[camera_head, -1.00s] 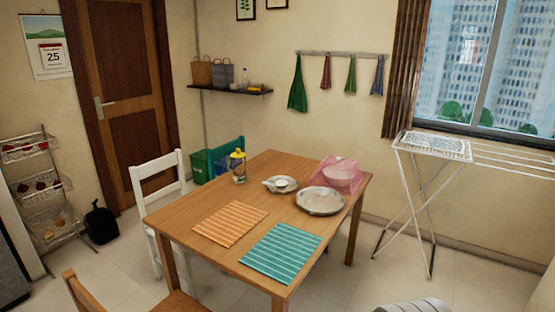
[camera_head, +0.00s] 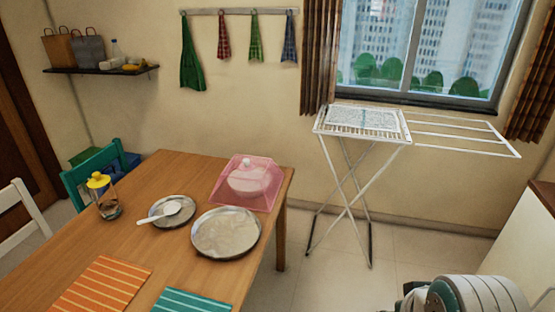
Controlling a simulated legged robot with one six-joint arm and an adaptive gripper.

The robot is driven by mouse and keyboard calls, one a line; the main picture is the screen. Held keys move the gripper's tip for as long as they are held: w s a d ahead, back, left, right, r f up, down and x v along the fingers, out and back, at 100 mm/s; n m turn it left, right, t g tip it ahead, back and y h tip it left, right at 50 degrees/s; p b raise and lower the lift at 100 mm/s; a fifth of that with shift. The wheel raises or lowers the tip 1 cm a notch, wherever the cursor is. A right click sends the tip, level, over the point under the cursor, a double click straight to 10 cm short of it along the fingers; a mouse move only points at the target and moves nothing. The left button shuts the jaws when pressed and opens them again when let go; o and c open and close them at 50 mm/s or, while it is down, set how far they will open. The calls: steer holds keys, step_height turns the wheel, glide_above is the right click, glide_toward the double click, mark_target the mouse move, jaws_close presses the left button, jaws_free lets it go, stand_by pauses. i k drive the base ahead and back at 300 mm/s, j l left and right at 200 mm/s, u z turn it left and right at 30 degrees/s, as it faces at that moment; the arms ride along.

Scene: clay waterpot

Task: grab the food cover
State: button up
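The food cover (camera_head: 262,192) is a pink see-through cover with a small pale knob on top. It sits at the far right corner of the wooden table (camera_head: 165,255), over a pale round bowl (camera_head: 247,182). Part of my arm shows at the bottom right, to the right of the table. The gripper's fingertips cannot be made out, so I cannot tell whether it is open or shut.
A large metal plate (camera_head: 226,233) lies just in front of the cover. A smaller plate (camera_head: 168,211) with a white spoon and a yellow-lidded jar (camera_head: 104,197) stand to its left. A drying rack (camera_head: 362,150) stands right of the table, with open floor between.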

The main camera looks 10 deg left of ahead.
mark_target(245, 165)
steer(key=i+l+u, duration=0.2)
steer(key=i, duration=0.3)
steer(key=i+u, duration=0.25)
steer(key=i, duration=0.25)
steer(key=i+l+u, duration=0.2)
steer(key=i, duration=0.25)
steer(key=i+l+u, duration=0.3)
steer(key=u, duration=0.2)
steer(key=i+l+u, duration=0.55)
steer(key=l+u, duration=0.4)
steer(key=j, duration=0.1)
